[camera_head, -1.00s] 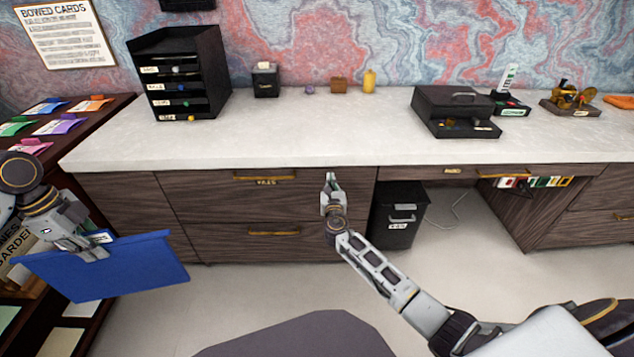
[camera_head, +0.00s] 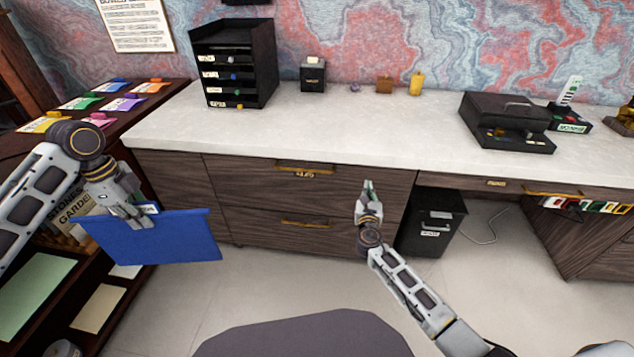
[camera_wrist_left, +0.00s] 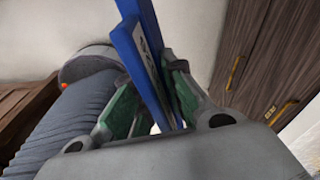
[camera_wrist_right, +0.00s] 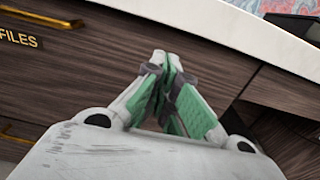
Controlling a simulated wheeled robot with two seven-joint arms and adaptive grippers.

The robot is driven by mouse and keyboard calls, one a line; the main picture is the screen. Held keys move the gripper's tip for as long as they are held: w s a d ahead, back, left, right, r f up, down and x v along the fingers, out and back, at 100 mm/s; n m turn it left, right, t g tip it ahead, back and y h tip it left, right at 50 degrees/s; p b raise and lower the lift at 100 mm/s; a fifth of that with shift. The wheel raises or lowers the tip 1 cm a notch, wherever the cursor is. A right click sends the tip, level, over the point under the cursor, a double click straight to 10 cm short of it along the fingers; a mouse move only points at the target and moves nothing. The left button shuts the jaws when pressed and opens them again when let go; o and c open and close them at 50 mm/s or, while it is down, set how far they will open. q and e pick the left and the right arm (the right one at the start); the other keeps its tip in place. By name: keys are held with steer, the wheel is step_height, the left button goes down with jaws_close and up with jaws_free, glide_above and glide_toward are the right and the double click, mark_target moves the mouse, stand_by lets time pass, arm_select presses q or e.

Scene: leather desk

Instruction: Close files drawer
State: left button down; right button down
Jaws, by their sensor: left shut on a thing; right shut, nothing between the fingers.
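The files drawer (camera_head: 345,178) is the upper drawer of the dark wood desk, with a brass handle and a label; its front looks flush with the desk. Its "FILES" label (camera_wrist_right: 22,39) and handle show at the upper left of the right wrist view. My left gripper (camera_head: 143,218) is shut on a blue folder (camera_head: 165,240), held by its top edge left of the desk; the folder also shows between the fingers in the left wrist view (camera_wrist_left: 140,62). My right gripper (camera_head: 368,190) is shut and empty, in front of the right part of the drawer front.
A lower drawer (camera_head: 260,228) with a brass handle lies beneath. A black bin (camera_head: 432,222) stands under the desk right of my right gripper. A shelf unit (camera_head: 120,120) with coloured cards stands at the left. A grey chair-like shape (camera_head: 300,338) is at the bottom. The floor before the drawers is clear.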

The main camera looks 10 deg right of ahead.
arm_select(q)
steer(key=shift+r+p, duration=0.6)
steer(key=shift+r, duration=0.1)
arm_select(e)
steer(key=v, duration=0.6)
steer(key=shift+s, duration=0.2)
arm_select(q)
steer(key=shift+n, duration=0.4)
arm_select(e)
steer(key=shift+m, duration=0.3)
